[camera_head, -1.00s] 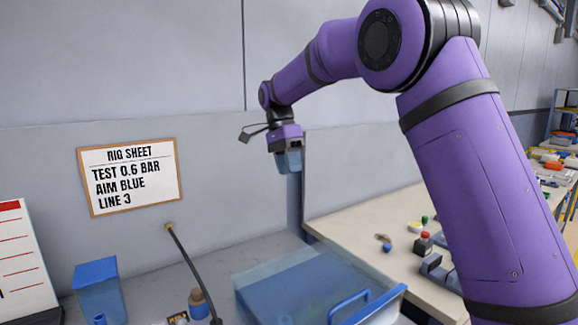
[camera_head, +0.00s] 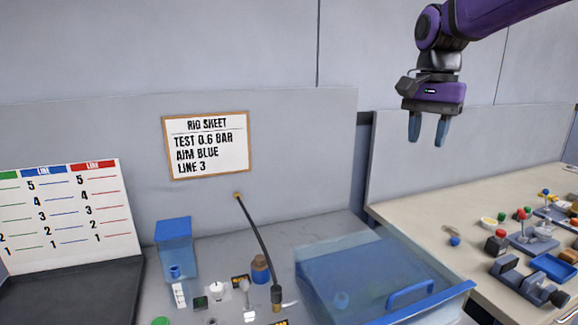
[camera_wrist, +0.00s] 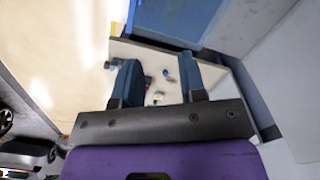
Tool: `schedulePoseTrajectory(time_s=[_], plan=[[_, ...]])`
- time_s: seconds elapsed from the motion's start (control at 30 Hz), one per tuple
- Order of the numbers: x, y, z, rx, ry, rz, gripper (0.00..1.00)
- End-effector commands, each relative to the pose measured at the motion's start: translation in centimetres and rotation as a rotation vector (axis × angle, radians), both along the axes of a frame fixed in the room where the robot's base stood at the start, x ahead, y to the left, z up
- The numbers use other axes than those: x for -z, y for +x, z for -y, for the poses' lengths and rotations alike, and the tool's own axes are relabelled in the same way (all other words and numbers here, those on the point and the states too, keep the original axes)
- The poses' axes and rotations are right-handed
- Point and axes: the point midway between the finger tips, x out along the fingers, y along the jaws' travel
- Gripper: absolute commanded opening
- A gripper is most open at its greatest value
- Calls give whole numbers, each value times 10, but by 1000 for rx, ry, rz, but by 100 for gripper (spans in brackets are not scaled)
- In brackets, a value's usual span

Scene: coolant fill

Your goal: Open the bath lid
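The bath lid (camera_head: 362,266) is a clear blue cover with a blue bar handle (camera_head: 410,294) at its front right. It lies over the bath on the grey bench and looks shut. My gripper (camera_head: 428,131) is up in the air at the upper right, above and behind the lid, clear of it. Its two blue fingers point down, stand apart and hold nothing. The wrist view also shows my gripper (camera_wrist: 160,80) with a gap between its fingers.
A side table (camera_head: 420,205) at the right holds several small parts. A rig sheet (camera_head: 206,146) hangs on the wall.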

Motion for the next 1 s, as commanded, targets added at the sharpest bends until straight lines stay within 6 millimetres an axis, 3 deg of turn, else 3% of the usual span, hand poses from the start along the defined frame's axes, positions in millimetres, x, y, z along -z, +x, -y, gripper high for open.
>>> schedulePoseTrajectory(time_s=[0.47,1.0], plan=[[4,-106,30,-309,-2,212,38],[50,-208,45,-643,-129,424,38]])
